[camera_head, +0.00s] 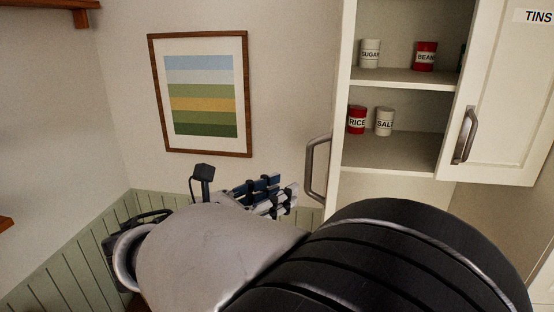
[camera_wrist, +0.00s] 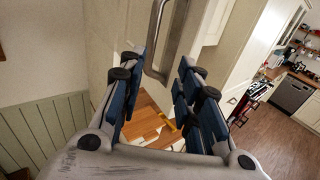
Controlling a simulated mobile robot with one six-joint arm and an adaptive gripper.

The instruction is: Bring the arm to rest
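My gripper (camera_head: 268,195) shows in the head view, low in front of the wall and just left of the cabinet's left door handle (camera_head: 316,168). In the wrist view its two blue-padded fingers (camera_wrist: 156,78) stand wide apart with nothing held between them. The grey handle (camera_wrist: 157,42) shows beyond the fingertips in that view. The fingers look apart from it, but the exact gap is hard to tell. My arm fills the bottom of the head view and hides what lies below.
The wall cabinet stands open, with sugar (camera_head: 370,53), bean (camera_head: 425,57), rice (camera_head: 357,120) and salt (camera_head: 384,121) tins on its shelves. Its right door (camera_head: 500,100) is swung out. A framed picture (camera_head: 201,95) hangs left. A wooden top (camera_wrist: 143,118) lies below; open floor (camera_wrist: 268,140) shows right.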

